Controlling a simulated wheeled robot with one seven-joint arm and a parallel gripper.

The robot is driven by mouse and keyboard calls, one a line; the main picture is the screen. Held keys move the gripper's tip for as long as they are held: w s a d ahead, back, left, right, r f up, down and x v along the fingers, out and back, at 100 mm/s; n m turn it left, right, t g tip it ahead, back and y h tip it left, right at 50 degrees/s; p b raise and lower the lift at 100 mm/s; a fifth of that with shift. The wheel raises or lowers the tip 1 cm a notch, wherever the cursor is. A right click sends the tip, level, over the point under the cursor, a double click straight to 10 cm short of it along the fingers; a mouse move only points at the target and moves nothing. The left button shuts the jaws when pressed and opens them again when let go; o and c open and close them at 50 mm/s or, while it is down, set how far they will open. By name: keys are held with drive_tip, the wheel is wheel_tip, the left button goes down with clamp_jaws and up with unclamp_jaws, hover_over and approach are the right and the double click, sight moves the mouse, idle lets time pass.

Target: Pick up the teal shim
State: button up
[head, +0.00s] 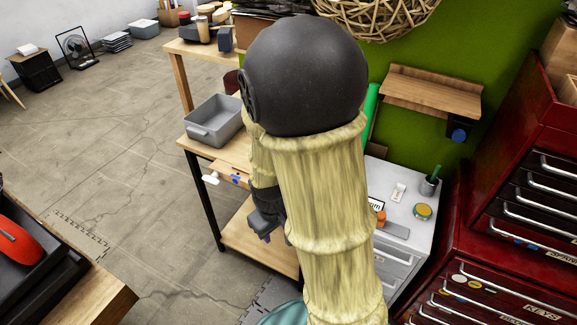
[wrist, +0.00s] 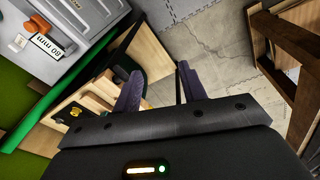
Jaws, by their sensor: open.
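I cannot make out the teal shim for certain in either view. A shallow wooden drawer or tray (head: 226,172) juts from the bench left of my arm, with small blue and white pieces on it, too small to identify. My gripper (head: 266,232) hangs beside the bench in the head view, partly hidden behind my arm. In the wrist view my gripper (wrist: 160,72) shows two dark, separated fingers with nothing held between them. Wooden compartments (wrist: 98,92) lie left of the fingers, partly hidden by the left finger.
A grey bin (head: 215,122) stands on the wooden bench. A grey cabinet (head: 400,222) at right carries a pen cup (head: 430,186) and a round tin (head: 423,211). Red tool chests (head: 500,225) stand farther right. Open floor (head: 130,150) lies to the left.

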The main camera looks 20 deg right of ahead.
drive_tip(key=w+d+f+n+h+p, duration=0.1)
drive_tip(key=w+d+f+n+h, duration=0.45)
drive_tip(key=d+f+n, duration=0.35)
drive_tip(key=w+a+r+n+t+h+p, duration=0.1)
drive_tip(key=w+a+r+n+t+h, duration=0.3)
drive_tip(key=w+r+n+t, duration=0.3)
drive_tip(key=w+r+n, duration=0.1)
drive_tip(key=w+n, duration=0.2)
drive_tip(key=n, duration=0.3)
drive_tip(key=shift+w+r, duration=0.2)
drive_tip(key=shift+r, duration=0.15)
drive_tip(key=shift+h, duration=0.25)
drive_tip(key=p+x, duration=0.3)
drive_tip(key=x, duration=0.8)
drive_tip(key=shift+w+d+f, duration=0.15)
drive_tip(key=shift+d+f, duration=0.1)
drive_tip(key=shift+w+d+f, duration=0.1)
drive_tip(key=shift+d+f, duration=0.05)
